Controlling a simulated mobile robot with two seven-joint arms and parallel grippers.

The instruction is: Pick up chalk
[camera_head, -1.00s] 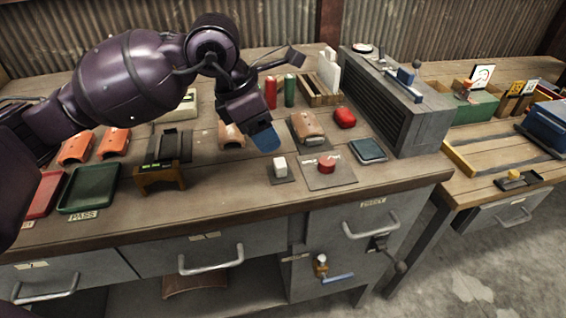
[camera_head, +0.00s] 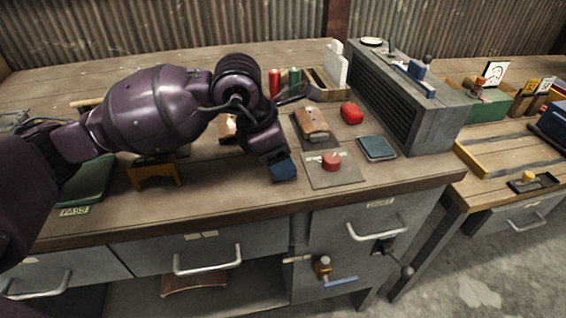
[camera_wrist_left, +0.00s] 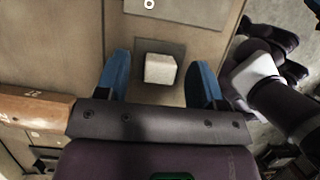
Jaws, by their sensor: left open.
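The chalk, a white block (camera_wrist_left: 160,69), sits on a small dark square plate (camera_wrist_left: 174,47) on the workbench in the left wrist view. My left gripper (camera_wrist_left: 160,62) is open, with one blue finger on each side of the block and a gap to each. In the head view, my left gripper (camera_head: 284,172) is low over the bench near the front edge, left of the red round button (camera_head: 331,161). It hides the chalk in that view. My right gripper is not seen.
The button's grey plate (camera_head: 345,176) is close to the right of my gripper. A dark teal pad (camera_head: 377,148), a red rounded object (camera_head: 351,112) and a brown block (camera_head: 313,121) are nearby. A brown stand (camera_head: 153,174) is to the left.

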